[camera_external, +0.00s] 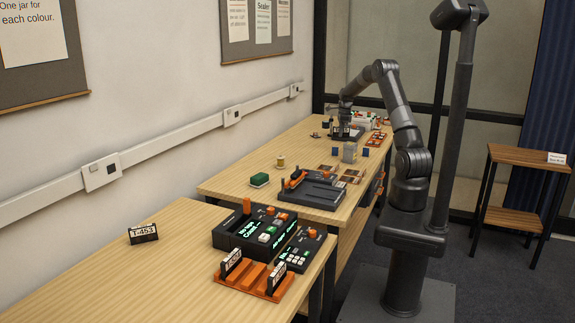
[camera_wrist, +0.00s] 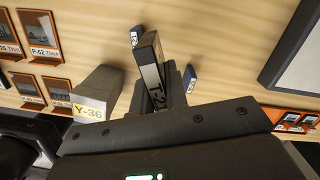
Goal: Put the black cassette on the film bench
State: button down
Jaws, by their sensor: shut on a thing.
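My gripper (camera_wrist: 156,82) is shut on a black cassette (camera_wrist: 150,58) with a pale label that reads "T-2" and is partly hidden by the fingers. In the external view my gripper (camera_external: 346,130) is over the far table, where the held cassette is too small to make out. Another black cassette, labelled T-453 (camera_external: 143,234), stands alone on the near table. Two more cassettes (camera_external: 231,262) stand in an orange rack (camera_external: 255,276) there. No label names the film bench, so I cannot tell which surface it is.
A grey box marked Y-36 (camera_wrist: 97,92) stands left of the fingers in the wrist view, near orange-framed cards (camera_wrist: 52,40). Small blue items (camera_wrist: 190,78) lie close by. Black devices with orange knobs (camera_external: 312,192) stand on both tables. The near table's left part is largely clear.

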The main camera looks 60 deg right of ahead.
jog(key=shift+s+d+r, duration=0.2)
jog(key=shift+s+r, duration=0.15)
jog(key=shift+s, duration=0.2)
jog(key=shift+s+d+r, duration=0.2)
jog(key=shift+s+r, duration=0.15)
jog(key=shift+s, duration=0.2)
jog(key=w+a+n+g, duration=0.1)
jog(key=w+a+n, duration=0.6)
jog(key=a, duration=0.5)
jog(key=w+a+n, duration=0.7)
jog(key=a, duration=0.5)
jog(key=w+a+n+g, duration=0.1)
jog(key=a+n, duration=1.3)
jog(key=a, duration=1.2)
jog(key=shift+g, duration=0.3)
jog(key=shift+r, duration=0.1)
jog(key=shift+d, duration=0.15)
